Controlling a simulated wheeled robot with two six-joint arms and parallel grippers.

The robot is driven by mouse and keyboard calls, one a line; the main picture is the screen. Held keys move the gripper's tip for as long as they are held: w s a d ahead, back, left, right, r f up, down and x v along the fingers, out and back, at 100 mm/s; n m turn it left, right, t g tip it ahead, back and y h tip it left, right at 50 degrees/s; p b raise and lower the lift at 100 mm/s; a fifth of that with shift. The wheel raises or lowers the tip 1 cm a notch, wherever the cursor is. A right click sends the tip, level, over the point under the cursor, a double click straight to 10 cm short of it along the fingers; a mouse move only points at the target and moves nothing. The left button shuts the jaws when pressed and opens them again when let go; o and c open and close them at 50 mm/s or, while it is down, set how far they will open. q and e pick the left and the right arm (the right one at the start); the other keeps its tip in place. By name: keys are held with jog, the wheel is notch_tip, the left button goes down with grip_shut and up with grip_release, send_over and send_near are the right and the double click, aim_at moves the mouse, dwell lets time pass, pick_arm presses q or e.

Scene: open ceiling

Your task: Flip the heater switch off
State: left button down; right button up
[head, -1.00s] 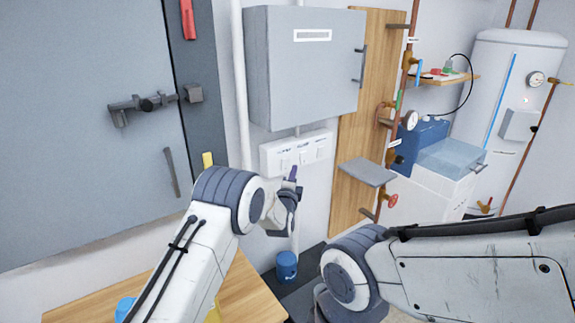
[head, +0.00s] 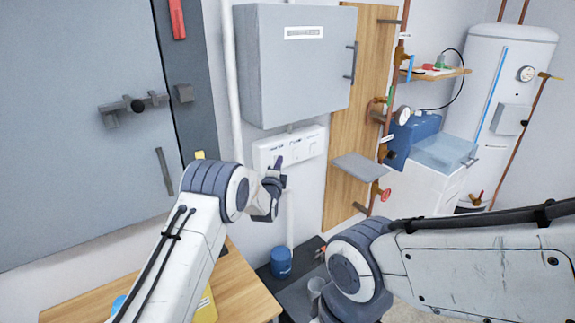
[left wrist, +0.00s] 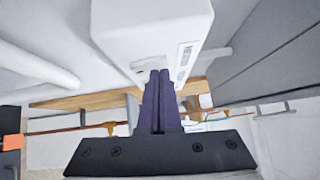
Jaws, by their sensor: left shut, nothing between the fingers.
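A white switch panel (head: 310,145) with several switches is on the wall under the grey cabinet. Labels above the switches are too small to read. My left gripper (head: 279,161) is shut and empty, with its dark purple fingers in front of the panel's left part, covering the switch there. In the left wrist view, the gripper's fingertips (left wrist: 158,74) lie over the lower edge of the panel (left wrist: 130,28); I cannot tell whether they touch it. Which switch is the heater's and its position cannot be told. My right gripper is not in view; only my right arm shows.
The grey cabinet (head: 290,70) hangs just above the panel. A white pipe (head: 231,90) runs left of it. A grey shelf (head: 359,167), copper pipes and a red valve (head: 384,194) are to the right. A wooden table (head: 240,288) stands below, beside a blue container (head: 281,262).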

pick_arm(q)
jog(key=shift+s+d, duration=0.1)
jog(key=shift+d, duration=0.1)
jog(key=s+r+b, duration=0.1)
jog(key=s+b, duration=0.2)
jog(key=s, duration=0.9)
jog(key=shift+s+d+r, duration=0.15)
jog(key=shift+s+d, duration=0.25)
jog(key=shift+d, duration=0.05)
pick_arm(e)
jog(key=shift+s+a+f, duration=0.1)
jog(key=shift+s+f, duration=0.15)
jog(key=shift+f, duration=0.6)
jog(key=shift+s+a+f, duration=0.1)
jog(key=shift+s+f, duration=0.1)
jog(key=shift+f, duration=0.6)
